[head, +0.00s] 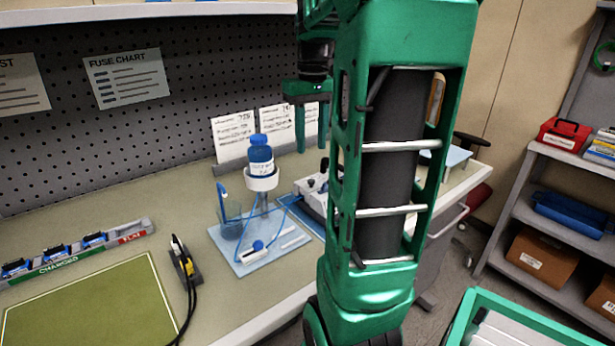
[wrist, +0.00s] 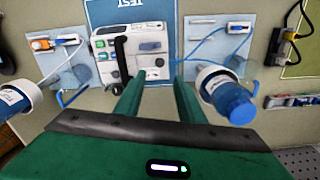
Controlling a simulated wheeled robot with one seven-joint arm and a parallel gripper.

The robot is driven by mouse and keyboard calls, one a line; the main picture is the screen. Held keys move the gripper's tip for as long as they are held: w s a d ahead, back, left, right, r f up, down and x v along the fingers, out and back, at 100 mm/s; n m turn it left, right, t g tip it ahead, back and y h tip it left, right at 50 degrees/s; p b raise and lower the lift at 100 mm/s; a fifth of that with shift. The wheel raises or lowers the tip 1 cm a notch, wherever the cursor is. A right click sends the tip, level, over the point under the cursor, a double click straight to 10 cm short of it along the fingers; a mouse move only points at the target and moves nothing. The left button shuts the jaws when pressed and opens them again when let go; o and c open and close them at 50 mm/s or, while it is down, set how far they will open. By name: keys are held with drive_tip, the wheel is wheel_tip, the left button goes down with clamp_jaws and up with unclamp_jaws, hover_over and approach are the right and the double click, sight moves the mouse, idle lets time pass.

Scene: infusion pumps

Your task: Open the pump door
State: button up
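The infusion pump (wrist: 150,46) is a white and grey box with a black handle bar (wrist: 120,58), lying on a blue mat marked TEST (wrist: 130,12). In the head view the pump (head: 312,197) is partly hidden behind my arm. I cannot tell whether its door is open or shut. My gripper (head: 311,138) points down above the bench, its two green fingers apart with nothing between them. In the wrist view my gripper (wrist: 160,80) has its fingertips apart over the near edge of the pump; no contact shows.
A blue-capped bottle (head: 260,155) sits in a white holder over a light-blue tray (head: 245,262), left of the pump. The wrist view shows another tray (wrist: 62,72) and bottle (wrist: 14,98). A black-and-yellow probe (head: 184,260) and charging rack (head: 75,255) stand at left.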

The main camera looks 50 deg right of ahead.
sight(311, 180)
wheel_tip(311, 180, down, 10)
drive_tip(key=shift+f, duration=0.2)
idle(0.4)
clamp_jaws()
